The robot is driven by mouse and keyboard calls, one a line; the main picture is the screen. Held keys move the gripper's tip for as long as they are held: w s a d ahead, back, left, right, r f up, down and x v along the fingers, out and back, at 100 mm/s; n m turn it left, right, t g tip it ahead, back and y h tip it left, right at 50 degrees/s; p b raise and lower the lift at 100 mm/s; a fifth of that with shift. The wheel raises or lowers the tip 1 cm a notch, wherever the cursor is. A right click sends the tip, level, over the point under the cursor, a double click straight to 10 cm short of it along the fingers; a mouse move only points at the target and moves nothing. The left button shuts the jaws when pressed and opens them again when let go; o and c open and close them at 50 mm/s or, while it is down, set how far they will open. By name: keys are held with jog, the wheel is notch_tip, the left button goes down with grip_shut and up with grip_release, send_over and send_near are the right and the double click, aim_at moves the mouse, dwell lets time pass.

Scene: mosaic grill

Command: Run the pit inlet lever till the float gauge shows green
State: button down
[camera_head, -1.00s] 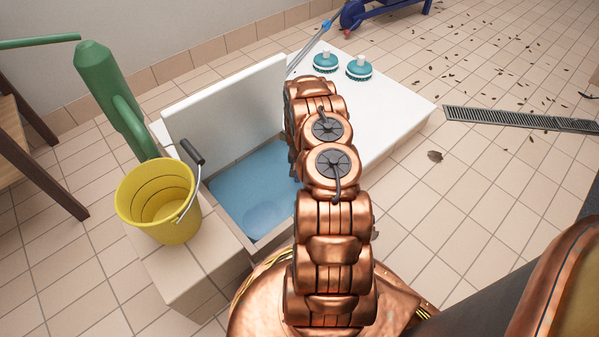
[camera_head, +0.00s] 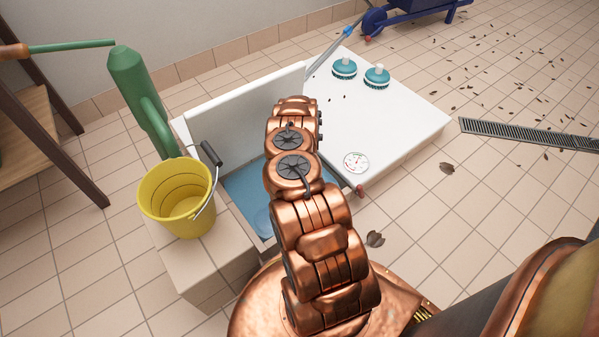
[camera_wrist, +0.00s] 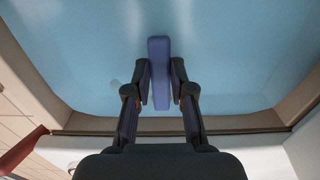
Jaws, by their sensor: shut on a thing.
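A round white dial gauge with a red marking (camera_head: 356,162) lies on the white slab; its needle is too small to read. A small red knob or lever end (camera_head: 360,191) shows at the slab's near edge below it. A red bar (camera_wrist: 22,150) also shows at the lower left of the wrist view. The pit (camera_head: 240,190) has a blue interior, partly hidden by my arm. My gripper (camera_wrist: 160,80) is shut on a blue-violet bar (camera_wrist: 158,48) above the blue pit; whether the bar is fixed to anything is unclear. The head view hides my gripper behind the arm.
A yellow bucket (camera_head: 177,205) stands on a tiled block left of the pit, beside a green pump-like post (camera_head: 140,90). Two teal-based round objects (camera_head: 345,68) (camera_head: 376,77) stand on the slab. A floor grate (camera_head: 530,134) and scattered leaves lie right.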

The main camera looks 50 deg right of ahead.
dwell(0.6)
jog(key=c, duration=1)
grip_release()
jog(key=shift+w, duration=0.1)
notch_tip(320, 180, up, 12)
dwell(0.4)
